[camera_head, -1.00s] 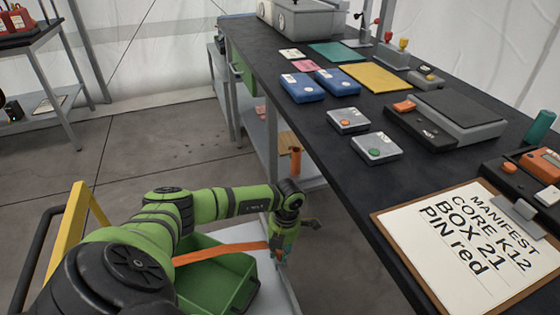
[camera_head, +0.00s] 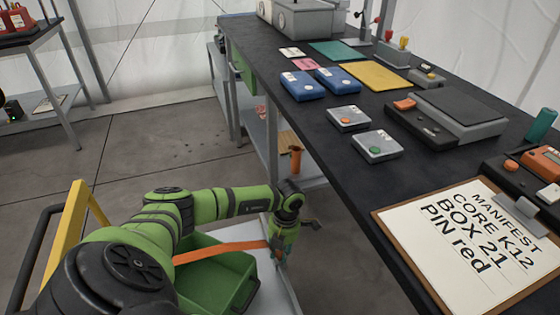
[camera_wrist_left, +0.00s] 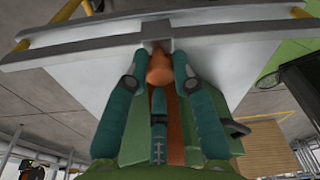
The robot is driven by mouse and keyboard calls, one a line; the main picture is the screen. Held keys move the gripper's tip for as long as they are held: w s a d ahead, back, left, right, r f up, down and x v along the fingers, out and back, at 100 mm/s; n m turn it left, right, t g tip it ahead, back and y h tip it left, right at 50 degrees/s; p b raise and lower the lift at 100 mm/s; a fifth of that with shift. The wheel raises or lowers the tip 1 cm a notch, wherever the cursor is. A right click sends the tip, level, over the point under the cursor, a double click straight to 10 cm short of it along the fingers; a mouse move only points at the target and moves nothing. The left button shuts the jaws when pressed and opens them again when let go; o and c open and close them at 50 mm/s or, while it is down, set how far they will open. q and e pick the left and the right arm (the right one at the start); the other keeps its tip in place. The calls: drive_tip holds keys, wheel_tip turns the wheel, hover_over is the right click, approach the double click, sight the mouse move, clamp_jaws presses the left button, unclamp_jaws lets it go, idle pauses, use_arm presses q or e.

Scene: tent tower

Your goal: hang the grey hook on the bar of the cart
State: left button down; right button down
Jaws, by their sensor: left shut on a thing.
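My left gripper (camera_head: 281,248) is low at the cart's right edge in the head view. In the left wrist view its teal fingers (camera_wrist_left: 157,76) are closed around an orange piece at the end of the orange strap (camera_head: 222,250). The grey hook (camera_wrist_left: 157,31) shows as a small grey block just beyond the fingertips, against the grey bar of the cart (camera_wrist_left: 230,26). I cannot tell whether it is seated over the bar or only touching it. The strap runs leftward from the gripper, across the green bin (camera_head: 215,280). My right gripper is not in view.
The dark workbench (camera_head: 330,160) stands right of the cart, holding blue boxes (camera_head: 302,87), grey button boxes (camera_head: 377,147) and a clipboard (camera_head: 465,245). A yellow frame (camera_head: 68,235) rises at the cart's left. Open floor (camera_head: 150,140) lies beyond the cart.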

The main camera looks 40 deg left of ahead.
use_arm(q)
drive_tip(key=shift+f, duration=0.3)
drive_tip(key=c, duration=1)
unclamp_jaws()
drive_tip(key=shift+o, duration=0.2)
drive_tip(key=r, duration=0.5)
drive_tip(key=w+r, duration=0.1)
drive_tip(key=r, duration=0.1)
drive_tip(key=shift+r, duration=0.3)
drive_tip(key=shift+d+f, duration=0.1)
